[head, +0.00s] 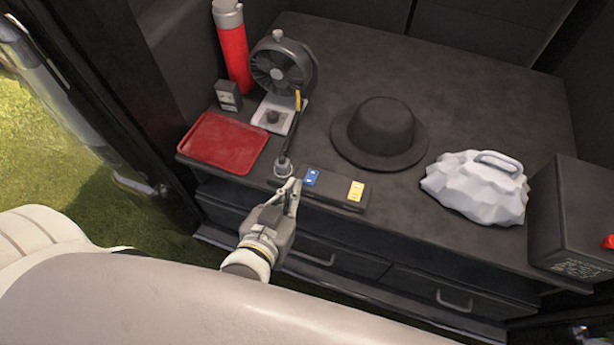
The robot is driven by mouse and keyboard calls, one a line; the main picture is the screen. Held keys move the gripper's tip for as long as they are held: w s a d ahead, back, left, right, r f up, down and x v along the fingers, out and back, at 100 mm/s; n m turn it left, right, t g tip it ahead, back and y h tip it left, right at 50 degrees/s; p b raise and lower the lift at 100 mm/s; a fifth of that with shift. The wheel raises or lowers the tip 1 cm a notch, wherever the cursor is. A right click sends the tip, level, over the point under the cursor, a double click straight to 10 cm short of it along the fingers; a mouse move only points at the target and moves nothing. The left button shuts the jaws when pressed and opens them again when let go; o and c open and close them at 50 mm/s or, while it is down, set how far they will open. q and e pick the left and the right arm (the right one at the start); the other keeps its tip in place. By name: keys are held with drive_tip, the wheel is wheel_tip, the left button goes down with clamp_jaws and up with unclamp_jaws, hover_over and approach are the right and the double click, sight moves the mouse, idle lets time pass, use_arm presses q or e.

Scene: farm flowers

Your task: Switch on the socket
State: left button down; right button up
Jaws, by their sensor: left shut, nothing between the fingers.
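The socket looks like a dark flat strip (334,187) near the front edge of the dark cabinet top. It has a blue switch (312,177) at its left end and a yellow switch (356,191) at its right end. A grey round plug (283,167) on a cable from the fan sits just left of the blue switch. My left gripper (294,186) is shut and empty, its tips close to the plug and left of the blue switch. I cannot tell whether they touch anything. My right gripper is not in view.
A black hat (380,128), a white crumpled bag (470,190) and a dark box (585,215) lie right. Drawers are below.

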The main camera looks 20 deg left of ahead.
use_arm(q)
drive_tip(key=shift+w, duration=0.1)
drive_tip(key=p, duration=0.1)
hover_over(311, 177)
drive_tip(key=s, duration=0.2)
wheel_tip(311, 177, down, 4)
drive_tip(key=shift+s+a+r, duration=0.1)
drive_tip(key=shift+s+r, duration=0.05)
drive_tip(key=shift+r, duration=0.1)
wheel_tip(311, 177, down, 3)
drive_tip(key=shift+s+r, duration=0.1)
drive_tip(key=shift+s, duration=0.05)
drive_tip(key=shift+s+f, duration=0.15)
drive_tip(key=shift+f, duration=0.5)
